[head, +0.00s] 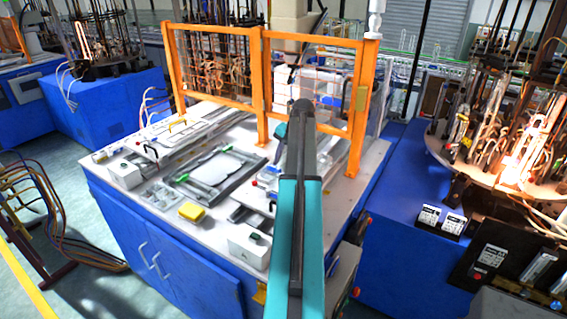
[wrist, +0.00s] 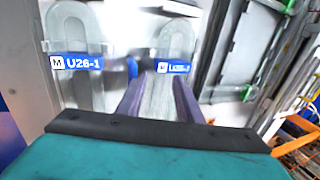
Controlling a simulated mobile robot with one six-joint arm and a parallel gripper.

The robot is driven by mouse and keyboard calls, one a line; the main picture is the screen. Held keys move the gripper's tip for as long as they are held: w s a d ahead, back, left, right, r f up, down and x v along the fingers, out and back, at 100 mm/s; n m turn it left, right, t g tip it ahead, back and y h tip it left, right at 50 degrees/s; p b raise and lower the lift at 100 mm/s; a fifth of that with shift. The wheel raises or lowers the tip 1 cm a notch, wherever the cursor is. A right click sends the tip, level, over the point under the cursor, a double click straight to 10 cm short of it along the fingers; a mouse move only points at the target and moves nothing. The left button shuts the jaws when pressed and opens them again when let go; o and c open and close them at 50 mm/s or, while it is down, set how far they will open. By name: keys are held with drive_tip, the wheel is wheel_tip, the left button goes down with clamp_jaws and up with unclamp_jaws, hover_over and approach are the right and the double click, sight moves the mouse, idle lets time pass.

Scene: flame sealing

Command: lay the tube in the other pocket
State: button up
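In the wrist view, two pale U-shaped outlines lie side by side on a light surface. The left one (wrist: 75,32) has a blue label (wrist: 77,63) that reads U26-1. The right one (wrist: 178,35) has a similar label (wrist: 173,68), partly unreadable. I cannot tell which outline is a clear tube and which is a bare pocket. My gripper (wrist: 161,82) points at the lower part of the right outline, its two dark fingers apart with a pale strip visible between them. I see no clear grip on a tube. In the head view, my arm hides the fingertips.
The white-topped blue bench (head: 130,190) carries grey rails, a frame with a pale sheet (head: 215,168) and a yellow block (head: 192,212). An orange guard fence (head: 263,75) stands along its back. A round rack with glowing flames (head: 515,165) is at the right.

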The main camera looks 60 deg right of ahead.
drive_tip(key=p+v, duration=0.1)
drive_tip(key=v, duration=1.2)
drive_tip(key=shift+r, duration=0.35)
drive_tip(key=shift+s, duration=0.15)
idle(0.7)
